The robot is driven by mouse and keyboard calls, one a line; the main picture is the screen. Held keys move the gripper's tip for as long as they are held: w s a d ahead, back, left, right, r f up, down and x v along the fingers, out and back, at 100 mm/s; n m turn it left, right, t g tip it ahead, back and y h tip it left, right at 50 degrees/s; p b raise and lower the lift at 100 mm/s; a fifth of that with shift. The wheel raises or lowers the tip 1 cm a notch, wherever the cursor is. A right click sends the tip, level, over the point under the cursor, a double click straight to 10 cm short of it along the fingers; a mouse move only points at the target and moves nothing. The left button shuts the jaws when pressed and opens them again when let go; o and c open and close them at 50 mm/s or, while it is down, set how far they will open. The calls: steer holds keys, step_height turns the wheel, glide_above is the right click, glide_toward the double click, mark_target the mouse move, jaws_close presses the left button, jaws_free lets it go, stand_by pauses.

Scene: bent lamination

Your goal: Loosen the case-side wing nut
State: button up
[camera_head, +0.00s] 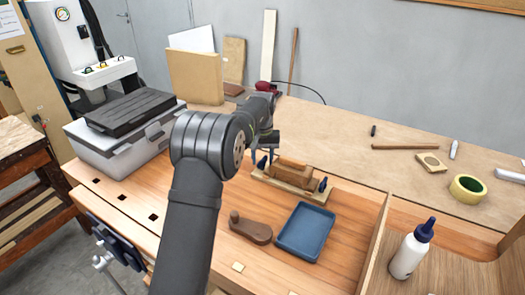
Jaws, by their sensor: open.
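A wooden bending form (291,181) lies on the bench, with a block on a pale base. A dark blue wing nut (262,161) sits at its left end, the side toward the grey case (120,140). Another dark blue wing nut (322,185) stands at the right end. My gripper (264,157) is open over the left end, with its fingers pointing down around the left nut. My arm hides part of that end, and I cannot tell whether the fingers touch the nut.
A blue tray (305,232) and a brown wooden piece with a knob (250,228) lie in front of the form. A glue bottle (412,250) stands at right, beyond a wooden divider (375,238). Tape (467,188) lies farther back.

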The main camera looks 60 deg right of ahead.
mark_target(263, 159)
step_height(263, 159, up, 17)
steer(key=shift+r, duration=0.15)
stand_by(0.8)
step_height(263, 159, down, 18)
steer(key=shift+r, duration=0.25)
steer(key=shift+r, duration=0.15)
stand_by(0.4)
